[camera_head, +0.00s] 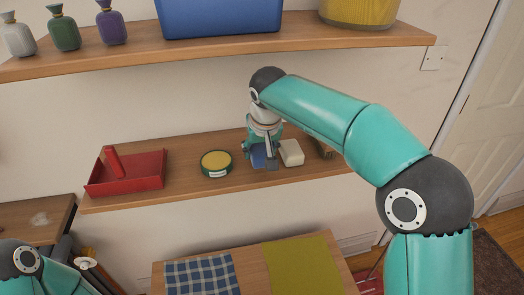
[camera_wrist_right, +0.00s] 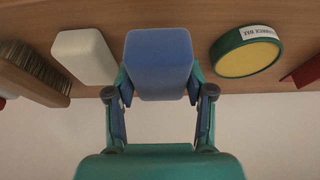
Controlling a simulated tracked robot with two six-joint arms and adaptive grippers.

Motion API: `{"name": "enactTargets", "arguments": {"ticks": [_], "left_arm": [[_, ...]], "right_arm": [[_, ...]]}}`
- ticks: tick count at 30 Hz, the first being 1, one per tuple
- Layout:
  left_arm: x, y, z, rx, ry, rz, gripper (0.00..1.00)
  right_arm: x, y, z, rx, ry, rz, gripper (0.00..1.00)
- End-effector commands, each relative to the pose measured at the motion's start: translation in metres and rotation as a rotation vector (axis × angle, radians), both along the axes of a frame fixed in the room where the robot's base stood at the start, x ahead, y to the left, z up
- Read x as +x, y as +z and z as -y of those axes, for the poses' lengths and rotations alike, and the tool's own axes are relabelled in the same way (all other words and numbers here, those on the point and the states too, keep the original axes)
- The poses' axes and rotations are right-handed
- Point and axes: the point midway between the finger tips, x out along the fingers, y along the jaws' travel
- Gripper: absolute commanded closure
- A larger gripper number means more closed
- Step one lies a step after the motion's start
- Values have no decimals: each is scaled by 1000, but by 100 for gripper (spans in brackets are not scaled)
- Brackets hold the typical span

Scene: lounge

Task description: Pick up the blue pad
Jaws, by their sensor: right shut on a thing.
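The blue pad (camera_wrist_right: 158,65) is a rounded blue block at the lower shelf, between my right gripper's fingers in the right wrist view. In the head view the pad (camera_head: 261,160) is partly hidden by my right gripper (camera_head: 264,150), which reaches down over it. My right gripper (camera_wrist_right: 159,98) is shut on the pad, one finger at each side. I cannot tell whether the pad still touches the shelf. My left arm shows at the lower left of the head view, and its fingers cannot be made out.
On the lower shelf (camera_head: 125,200), a white block (camera_head: 291,152) and a brush (camera_wrist_right: 35,72) stand on one side of the pad. A green-rimmed yellow tin (camera_head: 216,163) and a red dustpan (camera_head: 125,176) stand on the other. An upper shelf (camera_head: 330,36) hangs above.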

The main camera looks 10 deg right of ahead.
Motion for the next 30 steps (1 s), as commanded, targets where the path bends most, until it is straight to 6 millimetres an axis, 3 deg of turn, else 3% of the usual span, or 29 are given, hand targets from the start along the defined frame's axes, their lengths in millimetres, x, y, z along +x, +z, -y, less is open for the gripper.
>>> {"name": "enactTargets", "arguments": {"ticks": [7, 15, 21, 30], "left_arm": [[0, -38, 0, 0, 0, 0, 60], [0, -58, 0, 0, 0, 0, 60], [0, -62, 0, 0, 0, 0, 60], [0, -63, 0, 0, 0, 0, 60]], "right_arm": [[-65, -5, 0, 1, 3, 5, 76], [-129, -3, 0, 1, 1, 4, 76], [-150, -1, -1, 1, 0, 3, 76], [-155, 0, -1, 0, -1, 0, 76]]}}
